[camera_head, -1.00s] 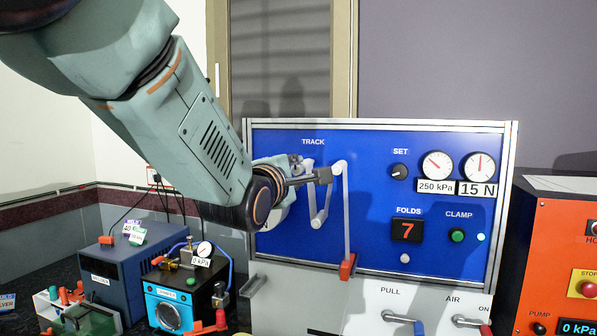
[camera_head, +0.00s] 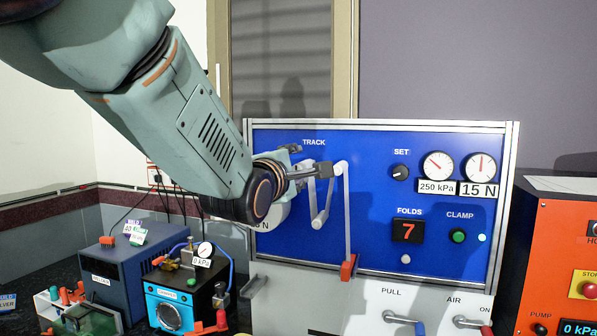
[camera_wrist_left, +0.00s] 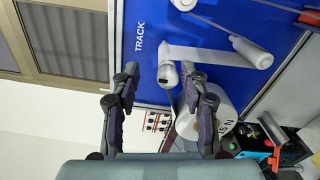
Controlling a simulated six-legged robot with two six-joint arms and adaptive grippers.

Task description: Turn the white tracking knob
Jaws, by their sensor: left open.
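The white tracking knob (camera_wrist_left: 168,75) is a short white cylinder below the TRACK label on the blue panel. A white bar runs from near it across the panel in the left wrist view. My left gripper (camera_head: 308,160) is open at the panel in the head view, just below the TRACK label. In the left wrist view its two fingertips (camera_wrist_left: 159,72) stand on either side of the knob, with the right finger closer to it. I cannot tell whether either finger touches it. In the head view the gripper mostly hides the knob. My right gripper does not show.
The SET knob (camera_head: 400,171) and gauges are further right. Blue and black boxes stand at lower left.

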